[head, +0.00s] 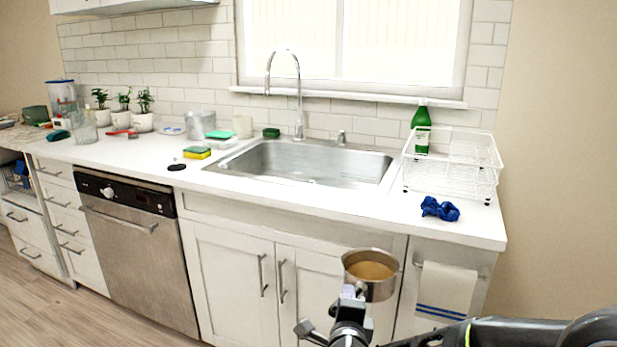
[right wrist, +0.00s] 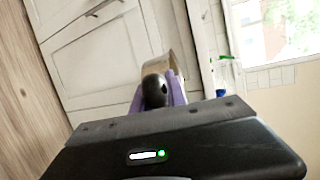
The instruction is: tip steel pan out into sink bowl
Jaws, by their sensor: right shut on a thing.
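The steel pan (head: 383,291) is at the lower middle of the head view, in front of the cabinet and below the counter's front edge. It is about upright, with tan-brown contents (head: 369,270) inside. My right gripper (head: 352,292) is shut on the pan's handle. In the right wrist view the gripper's purple fingers (right wrist: 158,98) hold the dark handle (right wrist: 155,90), and part of the pan (right wrist: 175,64) shows behind. The sink bowl (head: 300,164) is set in the counter, farther back and to the left of the pan; it looks empty. My left gripper is not in view.
A faucet (head: 298,95) stands behind the sink. A white dish rack (head: 453,165), a green bottle (head: 421,122) and a blue cloth (head: 440,208) are right of it. A sponge (head: 197,153) lies left. A towel (head: 446,291) hangs below the counter (head: 350,206), right of the pan.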

